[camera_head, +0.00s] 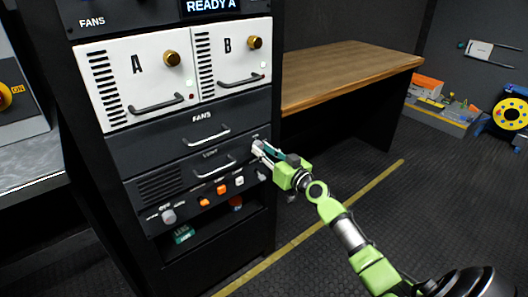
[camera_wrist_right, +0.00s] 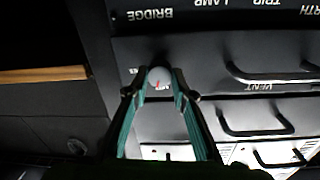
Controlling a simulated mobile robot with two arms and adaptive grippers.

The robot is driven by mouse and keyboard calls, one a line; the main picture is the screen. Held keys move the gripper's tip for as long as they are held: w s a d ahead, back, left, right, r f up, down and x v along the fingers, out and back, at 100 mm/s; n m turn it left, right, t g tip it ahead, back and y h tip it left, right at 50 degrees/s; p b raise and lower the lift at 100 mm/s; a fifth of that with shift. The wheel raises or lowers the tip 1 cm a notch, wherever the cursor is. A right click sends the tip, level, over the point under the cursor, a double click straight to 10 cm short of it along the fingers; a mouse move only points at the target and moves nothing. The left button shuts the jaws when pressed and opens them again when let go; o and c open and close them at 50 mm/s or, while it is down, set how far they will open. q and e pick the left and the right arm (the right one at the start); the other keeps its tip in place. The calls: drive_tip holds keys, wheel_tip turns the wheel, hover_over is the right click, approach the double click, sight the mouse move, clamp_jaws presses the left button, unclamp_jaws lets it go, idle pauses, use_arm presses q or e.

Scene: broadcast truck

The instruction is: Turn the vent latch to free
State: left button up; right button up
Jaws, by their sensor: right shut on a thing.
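The rack's vent drawer (camera_head: 185,173) is a dark panel with a bar handle and slots at its left, below the fans drawer. My right gripper (camera_head: 262,149) is at the right end of this panel, its fingers pointing at the rack face. My left gripper is out of view.
Two white units marked A and B (camera_head: 139,78) sit above. A row of orange and white switches (camera_head: 204,203) and an open shelf lie below. A wooden desk (camera_head: 345,72) stands behind at right. A yellow line (camera_head: 312,229) crosses open floor.

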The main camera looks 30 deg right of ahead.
drive_tip(key=m, duration=0.7)
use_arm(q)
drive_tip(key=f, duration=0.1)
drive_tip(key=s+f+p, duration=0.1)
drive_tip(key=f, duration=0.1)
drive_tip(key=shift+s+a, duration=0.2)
use_arm(e)
drive_tip(key=m, duration=0.6)
drive_tip(key=shift+d+r+m+y, duration=0.1)
drive_tip(key=shift+m+y, duration=0.2)
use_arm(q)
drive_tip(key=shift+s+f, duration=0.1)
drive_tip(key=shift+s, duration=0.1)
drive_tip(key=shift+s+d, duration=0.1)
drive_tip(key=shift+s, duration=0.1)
use_arm(e)
drive_tip(key=o, duration=1.1)
